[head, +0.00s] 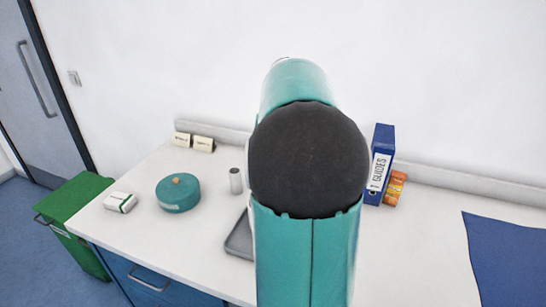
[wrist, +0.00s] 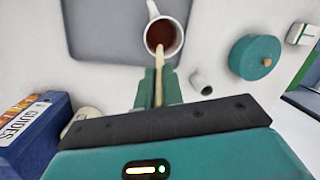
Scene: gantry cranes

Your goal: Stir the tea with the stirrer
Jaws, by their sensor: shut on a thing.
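A white cup (wrist: 179,45) with reddish-brown tea (wrist: 160,31) stands on the grey tray in the wrist view. Its handle points up and slightly left. My gripper (wrist: 158,77) is shut on the stirrer (wrist: 158,88), a thin pale wooden stick. The stirrer points away from my gripper toward the cup, and its far end overlaps the near part of the cup's opening. I cannot tell how deep its tip is in the tea. In the head view my arm hides the cup, the stirrer and my gripper.
The grey tray (head: 238,243) lies left of my arm. A small grey-white cylinder (head: 236,181), a teal lidded pot (head: 178,195) and a white box (head: 120,202) stand farther left. A blue binder (head: 383,145) and an orange stack (head: 394,188) stand right. A blue cloth (head: 515,255) lies far right.

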